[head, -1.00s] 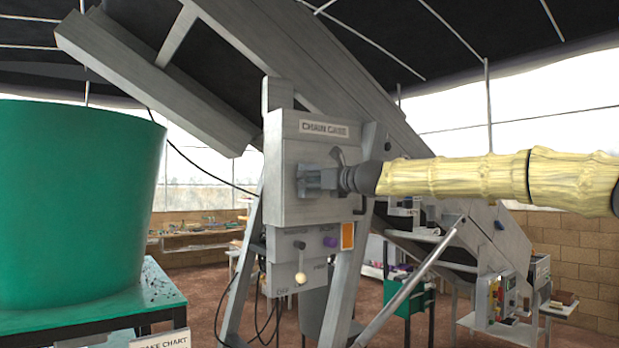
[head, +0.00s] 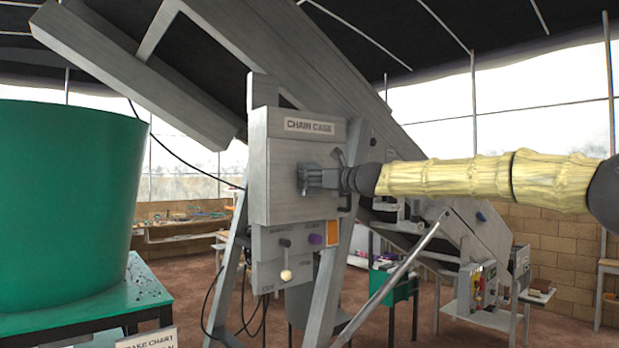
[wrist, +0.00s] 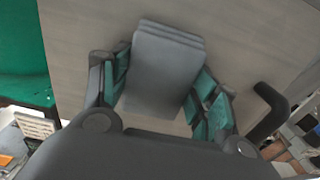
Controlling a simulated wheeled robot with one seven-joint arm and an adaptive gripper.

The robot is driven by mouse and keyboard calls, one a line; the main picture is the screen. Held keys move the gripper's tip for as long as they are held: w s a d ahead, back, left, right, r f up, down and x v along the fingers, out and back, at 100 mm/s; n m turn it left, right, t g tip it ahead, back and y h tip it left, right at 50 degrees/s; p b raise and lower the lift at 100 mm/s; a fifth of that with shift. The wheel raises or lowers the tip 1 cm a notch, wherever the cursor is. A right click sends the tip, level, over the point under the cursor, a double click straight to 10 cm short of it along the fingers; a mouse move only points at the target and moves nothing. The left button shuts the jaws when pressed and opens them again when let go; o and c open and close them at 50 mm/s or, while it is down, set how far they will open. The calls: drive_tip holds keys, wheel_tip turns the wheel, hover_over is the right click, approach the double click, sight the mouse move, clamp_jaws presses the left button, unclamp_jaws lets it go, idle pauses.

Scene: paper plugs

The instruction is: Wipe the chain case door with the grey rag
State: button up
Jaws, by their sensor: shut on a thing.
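The chain case door (head: 285,150) is a grey upright panel with a "CHAIN CASE" label near its top. My gripper (head: 305,179) is in front of the door, below the label. In the wrist view, my gripper (wrist: 160,88) is shut on the grey rag (wrist: 162,70), a folded pad in layers between the teal finger pads. The door's grey face (wrist: 85,35) fills the background behind the rag. The rag is at or very near the door; I cannot tell whether it touches. A dark handle (wrist: 268,112) shows right of the gripper.
A large green tub (head: 65,210) stands on a green table at left. Below the door is a control panel with a lever (head: 286,275), a purple knob (head: 315,239) and an orange plate (head: 334,233). A slanted metal strut (head: 395,280) lies below my arm.

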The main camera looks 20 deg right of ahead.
drive_tip(key=shift+w+d, duration=0.25)
drive_tip(key=shift+d, duration=0.45)
drive_tip(key=shift+w+d, duration=0.3)
drive_tip(key=shift+d, duration=0.35)
drive_tip(key=shift+w+d, duration=0.25)
drive_tip(key=shift+d, duration=0.45)
drive_tip(key=shift+s+a+f+b, duration=0.1)
drive_tip(key=shift+s+a+b, duration=0.65)
drive_tip(key=shift+a, duration=0.85)
drive_tip(key=shift+s+a+r+b, duration=0.1)
drive_tip(key=shift+s+a+b, duration=0.35)
drive_tip(key=shift+a+b, duration=0.9)
drive_tip(key=shift+s+a+f+b, duration=0.1)
drive_tip(key=shift+s+a+b, duration=0.5)
drive_tip(key=shift+a, duration=1.25)
drive_tip(key=shift+s+a+b, duration=0.3)
drive_tip(key=shift+a+b, duration=0.05)
drive_tip(key=shift+a, duration=0.55)
drive_tip(key=shift+s, duration=0.45)
approach(286, 179)
drive_tip(key=shift+w, duration=0.45)
